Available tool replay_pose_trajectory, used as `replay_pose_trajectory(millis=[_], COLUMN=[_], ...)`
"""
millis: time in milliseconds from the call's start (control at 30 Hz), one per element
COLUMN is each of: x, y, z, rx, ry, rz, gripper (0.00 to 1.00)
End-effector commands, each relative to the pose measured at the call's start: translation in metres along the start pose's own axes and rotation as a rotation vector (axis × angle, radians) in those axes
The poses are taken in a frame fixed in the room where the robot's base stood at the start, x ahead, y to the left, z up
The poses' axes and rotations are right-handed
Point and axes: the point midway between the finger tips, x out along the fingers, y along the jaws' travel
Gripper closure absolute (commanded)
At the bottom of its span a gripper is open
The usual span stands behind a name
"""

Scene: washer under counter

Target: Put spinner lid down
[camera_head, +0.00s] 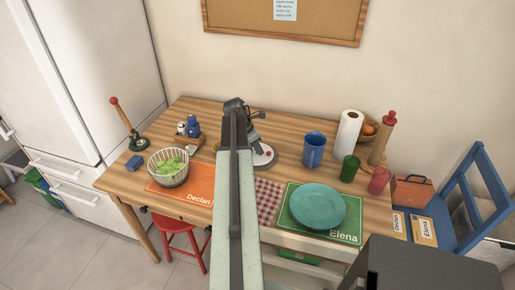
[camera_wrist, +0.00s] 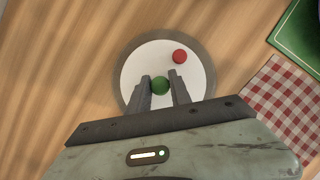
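The spinner lid (camera_wrist: 140,62) is a white disc with a grey rim, a green knob (camera_wrist: 160,86) in the middle and a red button (camera_wrist: 180,56). My gripper (camera_wrist: 161,84) has one finger on each side of the green knob and appears shut on it. In the head view the lid (camera_head: 266,158) shows beside my arm, at the middle of the wooden table, partly hidden. I cannot tell whether it touches the table. The spinner bowl (camera_head: 168,176), with green leaves in it, stands to the left on an orange mat.
To the right are a checked napkin (camera_head: 268,197), a teal plate (camera_head: 317,206) on a green mat, a blue mug (camera_head: 314,149) and a paper roll (camera_head: 347,135). Shakers (camera_head: 192,127) stand behind left. Bare wood (camera_wrist: 60,60) lies left of the lid in the wrist view.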

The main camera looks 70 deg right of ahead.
Motion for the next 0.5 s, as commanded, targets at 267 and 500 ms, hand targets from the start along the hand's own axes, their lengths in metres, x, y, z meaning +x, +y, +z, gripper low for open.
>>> replay_pose_trajectory(millis=[267, 500], x=[-0.0003, -0.0085], y=[0.0, 0.0001], z=[-0.0001, 0.002], rx=[0.0, -0.001], ry=[0.0, 0.0], rz=[0.0, 0.0], gripper=[0.55, 0.55])
